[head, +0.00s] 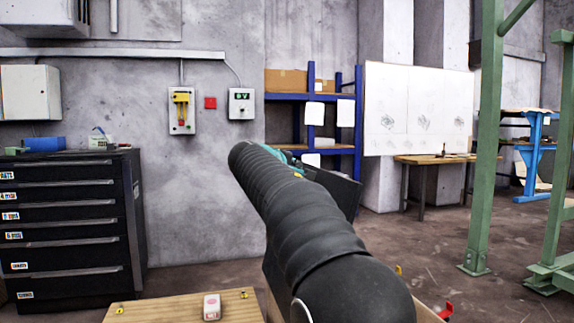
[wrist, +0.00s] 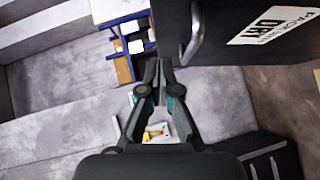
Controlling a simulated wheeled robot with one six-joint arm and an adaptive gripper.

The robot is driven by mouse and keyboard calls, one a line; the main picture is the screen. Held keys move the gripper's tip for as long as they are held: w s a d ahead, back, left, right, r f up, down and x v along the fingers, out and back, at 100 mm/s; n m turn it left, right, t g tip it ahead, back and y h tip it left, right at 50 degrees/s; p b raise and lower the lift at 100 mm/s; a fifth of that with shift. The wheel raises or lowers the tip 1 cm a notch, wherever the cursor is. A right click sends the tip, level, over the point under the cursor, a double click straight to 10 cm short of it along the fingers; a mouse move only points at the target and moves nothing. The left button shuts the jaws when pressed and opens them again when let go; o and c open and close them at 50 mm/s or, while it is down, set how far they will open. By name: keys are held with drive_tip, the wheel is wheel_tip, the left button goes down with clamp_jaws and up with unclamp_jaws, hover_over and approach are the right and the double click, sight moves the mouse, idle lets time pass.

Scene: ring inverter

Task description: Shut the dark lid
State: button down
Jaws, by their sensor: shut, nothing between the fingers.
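The dark lid (head: 338,188) shows in the head view as a tilted, raised dark panel behind my arm, which hides part of it. In the head view my arm mostly hides the gripper.
A black drawer cabinet (head: 70,225) stands at the left. A wooden tabletop (head: 170,310) with a small red-and-white item (head: 212,306) is at the front. Blue shelving (head: 357,125) and a green post (head: 483,170) stand farther off. Open floor lies to the right.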

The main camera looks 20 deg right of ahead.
sight(315, 170)
drive_tip(key=shift+w+d+f, duration=0.15)
drive_tip(key=shift+d+f, duration=0.05)
drive_tip(key=shift+d, duration=0.6)
drive_tip(key=shift+w+d+f, duration=0.15)
drive_tip(key=shift+d+f, duration=0.1)
drive_tip(key=shift+d, duration=0.6)
drive_tip(key=shift+w+d+f, duration=0.15)
drive_tip(key=shift+d+f, duration=0.05)
drive_tip(key=shift+d, duration=0.6)
